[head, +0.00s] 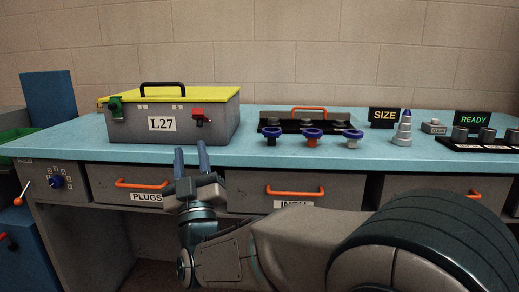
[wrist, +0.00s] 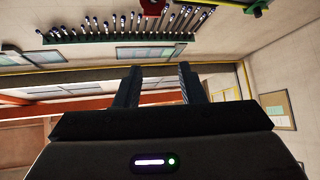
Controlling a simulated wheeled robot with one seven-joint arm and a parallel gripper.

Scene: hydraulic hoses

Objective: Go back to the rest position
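My gripper (head: 191,160) is in front of the bench at the left of centre in the head view, with its two blue fingers pointing up. The fingers stand apart with nothing visible between them. In the wrist view my gripper (wrist: 157,85) also shows open and empty, facing the upper room. The grey box marked L.27 (head: 190,135), with a yellow lid and black handle, stands on the bench just behind the fingers. I cannot tell the exact gap between fingers and bench edge.
The blue bench top (head: 255,150) holds blue-ringed fittings (head: 313,133), a stepped cone (head: 403,130) by the SIZE sign (head: 384,117), and a black rack (head: 480,142) by the READY sign (head: 472,118). Drawers with orange handles (head: 295,191) are below. A rack of tools (wrist: 120,30) shows in the wrist view.

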